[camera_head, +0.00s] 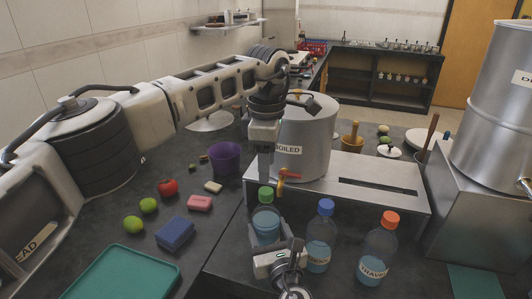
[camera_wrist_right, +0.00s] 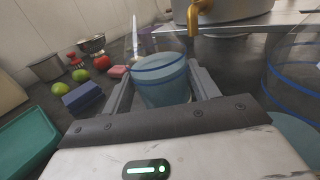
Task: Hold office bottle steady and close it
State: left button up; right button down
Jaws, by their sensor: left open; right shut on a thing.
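A clear bottle with a green cap (camera_head: 265,195) and bluish contents (camera_head: 266,224) stands at the front of the counter. My right gripper (camera_head: 268,245) is shut around its body, hiding any label. In the right wrist view the bottle's banded body (camera_wrist_right: 162,78) sits between the two fingers (camera_wrist_right: 163,92). The green cap is on the bottle's top; I cannot tell how tight. My left gripper (camera_head: 264,165) points down just above the cap, open. A bottle with a blue cap (camera_head: 321,238) and one with an orange cap, labelled TRAVEL (camera_head: 377,250), stand to the right.
A steel canister labelled BOILED (camera_head: 306,135) with an orange tap stands on a metal stand (camera_head: 365,195) behind the bottles. A larger canister (camera_head: 495,110) is at the right. A sponge (camera_head: 175,234), limes, a tomato and a green tray (camera_head: 125,275) lie left.

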aim_at(266, 191)
pick_arm(q)
jog(key=n, duration=0.7)
jog(key=shift+r+n, duration=0.2)
jog(key=shift+n, duration=0.2)
jog(key=n, duration=0.7)
jog(key=shift+r, duration=0.25)
jog(key=n, duration=0.7)
jog(key=shift+r, duration=0.2)
jog(key=n, duration=0.4)
jog(key=shift+r, duration=0.1)
jog(key=n, duration=0.4)
jog(key=shift+a+r, duration=0.1)
jog(key=shift+f, duration=4.05)
